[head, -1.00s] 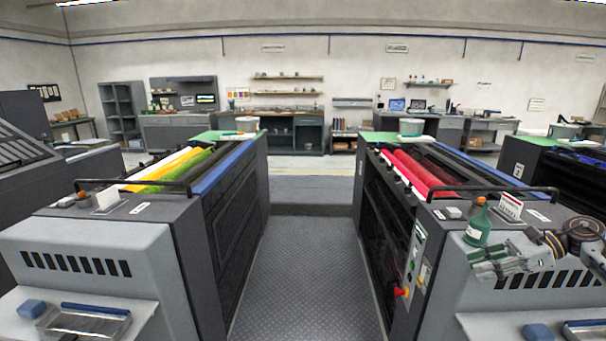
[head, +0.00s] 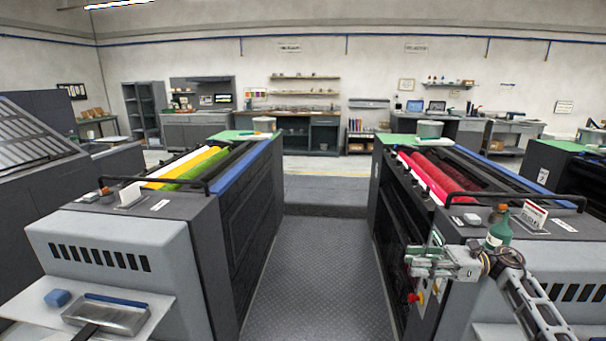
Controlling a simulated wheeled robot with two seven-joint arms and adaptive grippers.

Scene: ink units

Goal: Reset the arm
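My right gripper (head: 418,262) is in front of the near left corner of the right ink unit (head: 462,280), over its side control panel. Its two fingers point left and look apart, with nothing seen between them. A green bottle (head: 497,232) with an orange-brown top stands upright on the right unit, behind my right wrist and apart from the fingers. My forearm partly covers the unit's front.
The left ink unit (head: 120,255) holds yellow and green rollers; a shelf on its front carries a metal tray (head: 108,316) and a blue block (head: 57,298). A white sign (head: 535,215) stands near the bottle. The floor aisle (head: 310,270) between the units is clear.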

